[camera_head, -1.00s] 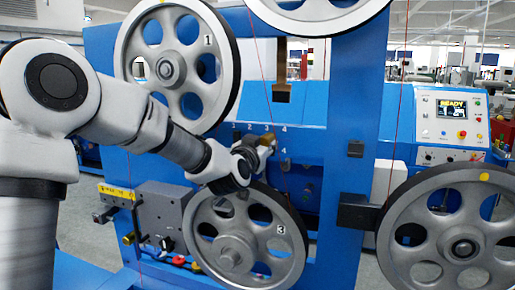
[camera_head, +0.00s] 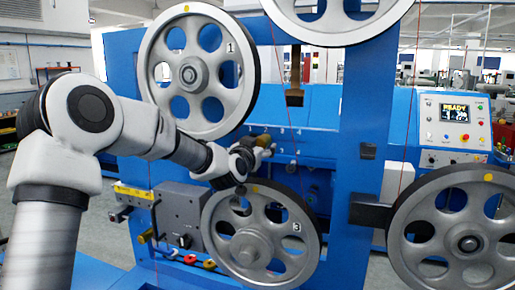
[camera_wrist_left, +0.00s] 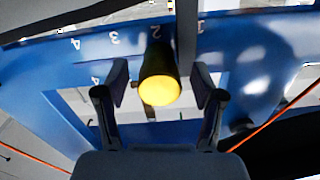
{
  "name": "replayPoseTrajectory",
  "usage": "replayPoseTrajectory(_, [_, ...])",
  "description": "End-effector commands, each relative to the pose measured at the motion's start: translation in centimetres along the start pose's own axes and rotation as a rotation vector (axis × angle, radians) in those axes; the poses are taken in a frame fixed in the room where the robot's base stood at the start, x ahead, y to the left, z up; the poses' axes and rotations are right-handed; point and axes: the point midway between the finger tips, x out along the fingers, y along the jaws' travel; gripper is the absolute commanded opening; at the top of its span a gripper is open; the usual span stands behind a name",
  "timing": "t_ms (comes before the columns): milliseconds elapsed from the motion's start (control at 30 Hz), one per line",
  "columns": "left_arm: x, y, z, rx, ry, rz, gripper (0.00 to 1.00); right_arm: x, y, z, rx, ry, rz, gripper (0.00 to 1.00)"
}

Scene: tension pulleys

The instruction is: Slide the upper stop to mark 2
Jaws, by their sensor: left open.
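The upper stop appears as a black knob with a yellow end (camera_wrist_left: 160,92) in the left wrist view. It is in front of the blue marked rail (camera_wrist_left: 85,48), in line with the printed 2, which shows just beyond its upper end. My left gripper (camera_wrist_left: 160,82) is open, with one finger on each side of the knob and a visible gap at both. In the head view my left gripper (camera_head: 243,163) is by the brass-coloured stop (camera_head: 263,140), above pulley 3 (camera_head: 240,222). The fingers are hard to make out there. My right gripper is not in view.
Pulley 1 (camera_head: 158,85) is above left of my gripper, and another large pulley (camera_head: 465,230) is at the right. A grey box (camera_head: 185,207) sits below my forearm. A thin red cord runs down beside the rail. The control panel (camera_head: 455,120) reads READY.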

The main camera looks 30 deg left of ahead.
Motion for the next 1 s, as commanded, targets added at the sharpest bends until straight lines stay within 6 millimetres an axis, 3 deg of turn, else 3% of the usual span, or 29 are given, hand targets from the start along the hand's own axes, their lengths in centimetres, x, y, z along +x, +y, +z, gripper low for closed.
replayPoseTrajectory(167, [-2.0,0.0,0.0,-0.004,-0.001,0.001,0.68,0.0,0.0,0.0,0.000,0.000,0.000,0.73])
replayPoseTrajectory(400, [-8.1,0.0,0.0,-0.004,-0.001,0.001,0.68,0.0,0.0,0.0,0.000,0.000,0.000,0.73])
replayPoseTrajectory(533, [-10.6,0.1,0.1,-0.003,-0.001,0.000,0.68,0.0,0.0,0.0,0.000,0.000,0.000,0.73])
replayPoseTrajectory(700, [-11.7,0.1,0.2,-0.001,0.000,-0.002,0.68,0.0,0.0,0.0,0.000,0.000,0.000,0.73])
replayPoseTrajectory(1000, [-11.6,0.1,0.2,0.000,-0.001,-0.002,0.68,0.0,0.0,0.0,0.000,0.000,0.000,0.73])
